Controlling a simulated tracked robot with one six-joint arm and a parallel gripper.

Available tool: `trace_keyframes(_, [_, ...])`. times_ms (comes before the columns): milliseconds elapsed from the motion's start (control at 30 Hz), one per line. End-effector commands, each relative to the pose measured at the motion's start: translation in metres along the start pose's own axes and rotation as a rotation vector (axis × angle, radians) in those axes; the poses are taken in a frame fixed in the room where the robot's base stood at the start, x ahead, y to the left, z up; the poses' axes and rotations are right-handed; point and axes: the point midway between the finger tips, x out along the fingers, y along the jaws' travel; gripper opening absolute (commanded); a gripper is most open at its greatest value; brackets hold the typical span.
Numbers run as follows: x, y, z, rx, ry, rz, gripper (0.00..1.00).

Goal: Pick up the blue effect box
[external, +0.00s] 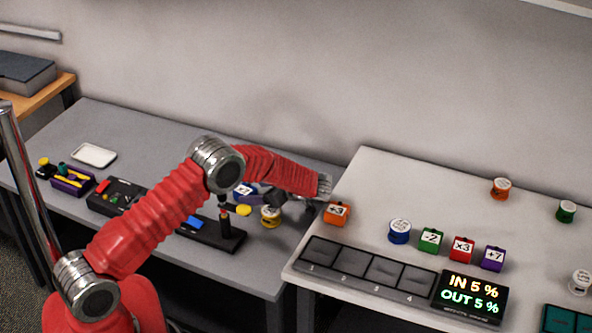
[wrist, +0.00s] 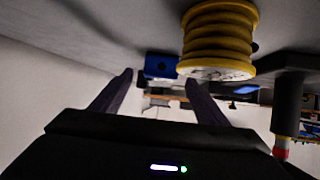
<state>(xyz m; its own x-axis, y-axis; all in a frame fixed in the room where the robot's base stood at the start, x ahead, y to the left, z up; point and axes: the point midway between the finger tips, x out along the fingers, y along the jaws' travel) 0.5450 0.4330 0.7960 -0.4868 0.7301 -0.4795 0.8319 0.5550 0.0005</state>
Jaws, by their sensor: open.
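The blue effect box (wrist: 160,66) shows in the wrist view ahead of my gripper, beyond and between its fingertips. In the external view, the blue-purple box marked x2 (external: 244,189) is on the grey left table, partly hidden by my red arm. My gripper (wrist: 157,77) is open, with nothing held between its two dark fingers. In the external view, the dark gripper (external: 276,197) is low under my forearm, just right of the box, and its fingertips are hard to make out.
A yellow spool (wrist: 218,40) stands close beside the gripper's path. A black stand (wrist: 290,105) is farther right in the wrist view. An orange +3 box (external: 337,213) sits at the white right table's edge. Coloured boxes, spools and a numbered slot tray (external: 365,271) are on that table.

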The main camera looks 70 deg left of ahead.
Motion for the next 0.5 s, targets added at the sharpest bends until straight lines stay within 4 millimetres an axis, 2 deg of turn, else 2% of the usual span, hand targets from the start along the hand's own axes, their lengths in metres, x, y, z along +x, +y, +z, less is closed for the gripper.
trace_keyframes(300, [0.045,-0.001,0.0,0.001,0.001,-0.004,0.68])
trace_keyframes(500, [0.057,-0.001,0.0,0.001,0.0,-0.001,0.68])
